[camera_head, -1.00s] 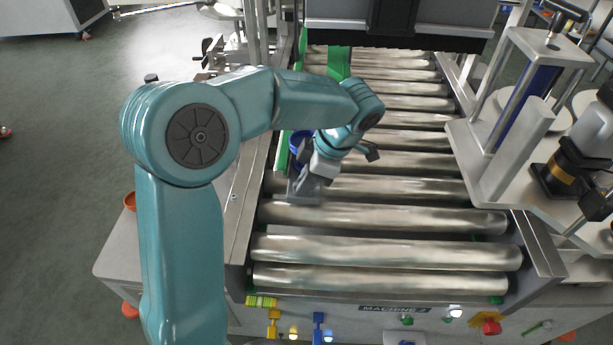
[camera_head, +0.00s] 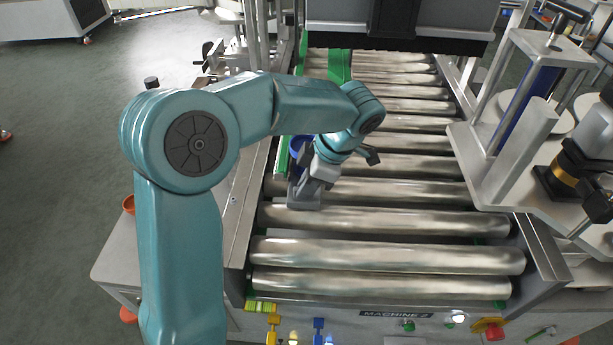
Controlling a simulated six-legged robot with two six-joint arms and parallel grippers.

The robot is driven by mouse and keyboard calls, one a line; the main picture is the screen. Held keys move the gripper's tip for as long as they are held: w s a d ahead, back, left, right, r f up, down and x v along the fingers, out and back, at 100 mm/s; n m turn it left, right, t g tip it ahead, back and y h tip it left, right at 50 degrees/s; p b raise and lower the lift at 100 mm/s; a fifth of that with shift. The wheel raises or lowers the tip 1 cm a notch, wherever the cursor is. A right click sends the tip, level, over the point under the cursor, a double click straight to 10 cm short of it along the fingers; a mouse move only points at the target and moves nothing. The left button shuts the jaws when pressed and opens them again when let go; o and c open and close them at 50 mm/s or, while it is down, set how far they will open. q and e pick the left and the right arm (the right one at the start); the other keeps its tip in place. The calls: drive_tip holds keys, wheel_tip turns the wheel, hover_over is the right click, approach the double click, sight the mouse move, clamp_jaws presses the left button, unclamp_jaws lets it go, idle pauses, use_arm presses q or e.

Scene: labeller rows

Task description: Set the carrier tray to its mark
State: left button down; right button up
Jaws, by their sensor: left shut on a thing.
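My left arm comes in from the left and reaches over the roller conveyor. My left gripper (camera_head: 304,184) points down at the conveyor's left side, low over the rollers. It is shut on a small grey piece (camera_head: 306,202), which looks like the carrier tray. The gripper and wrist hide much of it, and I cannot tell whether it touches the rollers. A blue round thing (camera_head: 298,144) shows just behind the gripper, partly hidden by my wrist. I cannot make out the tray's mark for certain. My right gripper is not in view.
The metal rollers (camera_head: 400,222) are bare to the right of the gripper and in front of it. A green strip (camera_head: 339,65) lies at the far left of the conveyor. A labelling machine (camera_head: 535,125) stands along the right side. A dark-edged housing (camera_head: 400,35) spans the far end.

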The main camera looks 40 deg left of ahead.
use_arm(q)
drive_tip(key=shift+f+b, duration=0.25)
drive_tip(key=shift+b, duration=0.2)
idle(0.6)
drive_tip(key=c, duration=1.1)
unclamp_jaws()
drive_tip(key=shift+o, duration=0.2)
drive_tip(key=p+v, duration=0.3)
drive_tip(key=v, duration=1.3)
drive_tip(key=shift+r, duration=0.2)
